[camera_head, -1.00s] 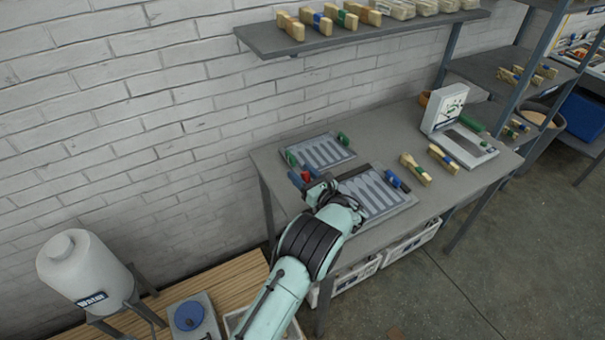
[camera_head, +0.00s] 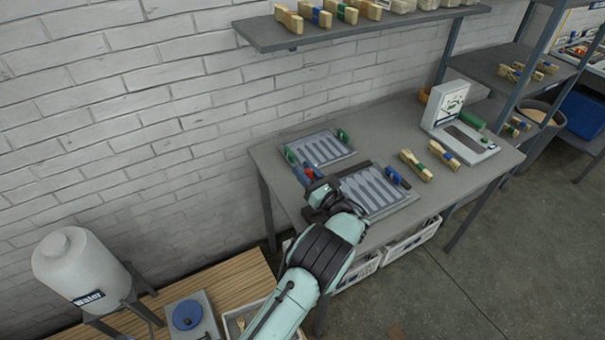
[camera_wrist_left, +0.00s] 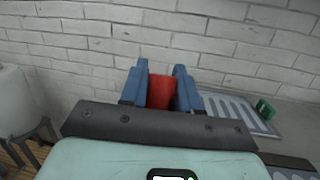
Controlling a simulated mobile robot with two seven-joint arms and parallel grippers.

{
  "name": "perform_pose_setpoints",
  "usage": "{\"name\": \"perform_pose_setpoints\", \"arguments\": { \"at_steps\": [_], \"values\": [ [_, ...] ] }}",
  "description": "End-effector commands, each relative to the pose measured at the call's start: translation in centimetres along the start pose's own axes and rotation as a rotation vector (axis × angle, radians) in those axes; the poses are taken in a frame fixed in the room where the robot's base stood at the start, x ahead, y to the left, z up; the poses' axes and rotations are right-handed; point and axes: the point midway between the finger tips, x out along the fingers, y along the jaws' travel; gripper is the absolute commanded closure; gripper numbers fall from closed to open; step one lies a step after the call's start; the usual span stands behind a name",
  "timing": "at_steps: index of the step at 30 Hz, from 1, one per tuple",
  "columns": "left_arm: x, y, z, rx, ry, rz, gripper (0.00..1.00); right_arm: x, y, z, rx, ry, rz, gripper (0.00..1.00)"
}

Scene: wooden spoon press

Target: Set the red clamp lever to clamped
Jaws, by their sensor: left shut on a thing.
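The red clamp lever (camera_wrist_left: 161,91) is between the blue fingers of my left gripper (camera_wrist_left: 160,88) in the left wrist view, and the fingers are shut on it. In the head view the gripper (camera_head: 307,173) is at the left end of the near grooved press plate (camera_head: 372,190). Only a small red part of the lever (camera_head: 309,172) shows there. My wrist hides the lever's base and the plate's near left corner, so I cannot tell the lever's exact angle. My right gripper is not in view.
A second grooved plate (camera_head: 322,149) with green end pieces lies behind. Wooden spoon bundles (camera_head: 416,166) and a white press-like device (camera_head: 460,130) stand farther right on the grey table (camera_head: 400,128). A shelf (camera_head: 355,32) hangs above. The table between plates and device is partly clear.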

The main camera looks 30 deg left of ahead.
Motion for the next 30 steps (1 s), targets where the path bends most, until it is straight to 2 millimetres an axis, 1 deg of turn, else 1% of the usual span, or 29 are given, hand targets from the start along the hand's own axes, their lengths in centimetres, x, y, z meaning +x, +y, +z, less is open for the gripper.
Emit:
{"name": "perform_pose_setpoints", "arguments": {
  "at_steps": [1,3,15,21,30],
  "values": [
    [-0.6,0.0,0.0,-0.005,-0.039,0.000,1.00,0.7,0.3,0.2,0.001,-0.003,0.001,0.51],
    [-1.2,0.1,0.4,-0.014,-0.092,0.004,1.00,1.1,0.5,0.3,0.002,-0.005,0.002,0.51],
    [-4.3,0.8,2.0,-0.060,-0.346,0.031,1.00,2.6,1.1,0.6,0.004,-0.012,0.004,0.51],
    [-5.1,1.0,2.2,-0.071,-0.411,0.039,1.00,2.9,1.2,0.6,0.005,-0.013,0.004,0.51],
    [-5.4,1.1,2.4,-0.077,-0.435,0.042,1.00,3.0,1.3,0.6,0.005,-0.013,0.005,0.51]
  ]
}}
